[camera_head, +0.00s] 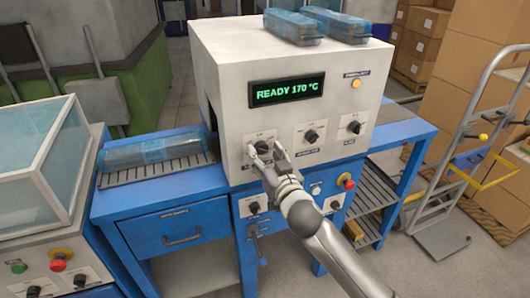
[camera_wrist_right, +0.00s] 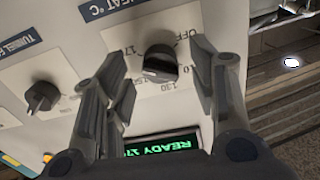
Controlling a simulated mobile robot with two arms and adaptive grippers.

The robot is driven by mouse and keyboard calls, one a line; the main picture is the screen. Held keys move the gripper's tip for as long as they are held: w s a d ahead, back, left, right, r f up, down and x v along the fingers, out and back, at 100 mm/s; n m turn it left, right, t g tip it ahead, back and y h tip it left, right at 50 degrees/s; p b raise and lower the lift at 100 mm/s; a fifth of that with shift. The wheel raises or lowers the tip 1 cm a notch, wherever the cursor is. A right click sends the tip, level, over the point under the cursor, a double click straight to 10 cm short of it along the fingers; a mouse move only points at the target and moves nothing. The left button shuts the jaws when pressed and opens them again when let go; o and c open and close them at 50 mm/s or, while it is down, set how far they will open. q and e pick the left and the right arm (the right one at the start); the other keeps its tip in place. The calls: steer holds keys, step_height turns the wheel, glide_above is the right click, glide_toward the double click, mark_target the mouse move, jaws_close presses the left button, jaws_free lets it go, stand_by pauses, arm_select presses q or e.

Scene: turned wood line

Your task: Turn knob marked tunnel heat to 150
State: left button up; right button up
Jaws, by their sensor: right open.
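The white tunnel unit (camera_head: 225,70) has a row of black knobs under a green display (camera_head: 288,90) that reads READY 170 °C. My right gripper (camera_head: 264,153) is at the leftmost knob (camera_head: 262,146) of the row. In the right wrist view, this black knob (camera_wrist_right: 160,63) sits between my two open fingers (camera_wrist_right: 160,90), with gaps on both sides. A blue label (camera_wrist_right: 108,6) ending in "HEAT °C" is partly cut off above it. The scale is partly hidden by my fingers. A pale pointer mark shows on the knob's lower left. My left gripper is not in view.
A neighbouring knob (camera_head: 311,136) is also on the panel, and it shows in the wrist view (camera_wrist_right: 41,96). A red emergency button (camera_head: 346,181) is below on the blue bench. Blue wrapped packs (camera_head: 293,27) lie on top. A hand truck (camera_head: 450,180) stands right.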

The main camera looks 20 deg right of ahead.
steer(key=shift+w, duration=0.35)
steer(key=shift+c, duration=0.3)
steer(key=c, duration=1)
steer(key=shift+o, duration=0.2)
steer(key=shift+n, duration=0.3)
steer(key=shift+r+n+p, duration=0.15)
steer(key=shift+n+p, duration=0.55)
steer(key=shift+n, duration=0.2)
steer(key=n+p, duration=0.1)
steer(key=n, duration=0.2)
steer(key=n+p, duration=0.2)
steer(key=n, duration=0.4)
steer(key=shift+n, duration=0.3)
